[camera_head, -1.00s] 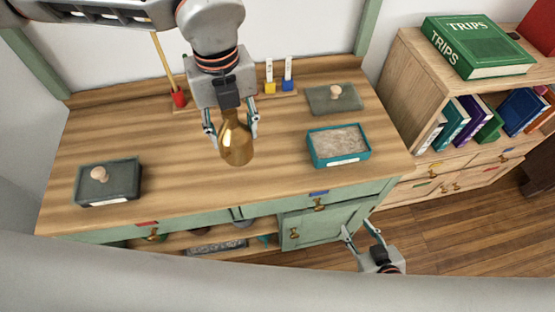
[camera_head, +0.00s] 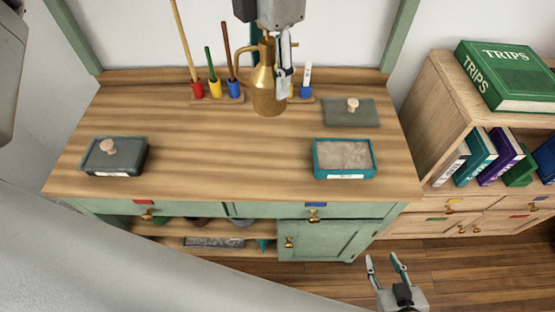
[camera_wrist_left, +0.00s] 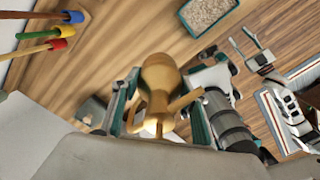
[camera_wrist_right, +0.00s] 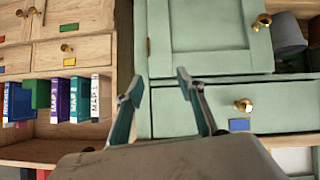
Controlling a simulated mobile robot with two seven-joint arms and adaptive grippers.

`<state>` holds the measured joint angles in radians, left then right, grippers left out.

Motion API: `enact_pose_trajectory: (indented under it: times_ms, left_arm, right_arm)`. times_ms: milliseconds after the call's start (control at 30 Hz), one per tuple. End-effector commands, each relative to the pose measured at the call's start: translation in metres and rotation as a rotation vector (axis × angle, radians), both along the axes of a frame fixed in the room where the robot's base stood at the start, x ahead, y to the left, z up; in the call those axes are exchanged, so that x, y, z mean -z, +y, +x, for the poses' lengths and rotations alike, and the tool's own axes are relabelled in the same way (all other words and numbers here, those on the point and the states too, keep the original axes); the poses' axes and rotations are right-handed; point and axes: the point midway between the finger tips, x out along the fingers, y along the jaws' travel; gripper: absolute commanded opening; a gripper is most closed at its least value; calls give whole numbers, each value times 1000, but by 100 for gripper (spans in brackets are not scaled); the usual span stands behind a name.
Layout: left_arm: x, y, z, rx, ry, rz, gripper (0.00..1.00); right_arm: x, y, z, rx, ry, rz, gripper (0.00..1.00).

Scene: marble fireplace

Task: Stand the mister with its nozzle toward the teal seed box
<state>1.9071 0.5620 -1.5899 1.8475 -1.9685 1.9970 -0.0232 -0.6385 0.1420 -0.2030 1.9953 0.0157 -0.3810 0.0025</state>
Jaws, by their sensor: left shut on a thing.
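The mister (camera_head: 268,92) is a brass bottle with a narrow neck and a looped handle on its left in the head view. It looks upright over the back of the worktop; I cannot tell whether its base touches the wood. My left gripper (camera_head: 283,75) is shut on its upper part, and the mister also fills the middle of the left wrist view (camera_wrist_left: 160,75). I cannot clearly make out its nozzle. The teal seed box (camera_head: 344,174) stands open, full of seeds, right and nearer. My right gripper (camera_head: 384,262) is open and empty in front of the cabinet.
A grey lid (camera_head: 330,116) with a knob lies behind the seed box. A lidded dark box (camera_head: 115,160) stands at the left. Colored holders (camera_head: 215,90) with sticks stand at the back. A bookshelf (camera_head: 432,120) is at the right. The worktop's middle is clear.

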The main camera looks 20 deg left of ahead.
Motion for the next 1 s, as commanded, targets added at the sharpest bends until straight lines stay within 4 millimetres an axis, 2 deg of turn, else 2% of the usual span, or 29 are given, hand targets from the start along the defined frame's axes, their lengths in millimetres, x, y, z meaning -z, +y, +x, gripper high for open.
enact_pose_trajectory:
  times_ms: [167, 600, 700, 1000]
  left_arm:
    - [30, 1, -1, 13, 6, -1, 13]
    - [133, 0, 0, 11, 3, -1, 13]
    - [146, 0, 0, 10, 2, -1, 13]
    - [168, 0, 0, 10, 2, 0, 13]
  right_arm:
    - [3, 0, 0, -1, 0, -1, 38]
    - [10, 0, 0, -5, 1, -8, 38]
    - [11, 0, 2, -4, -1, -10, 38]
    - [11, -2, 3, -1, -2, -14, 38]
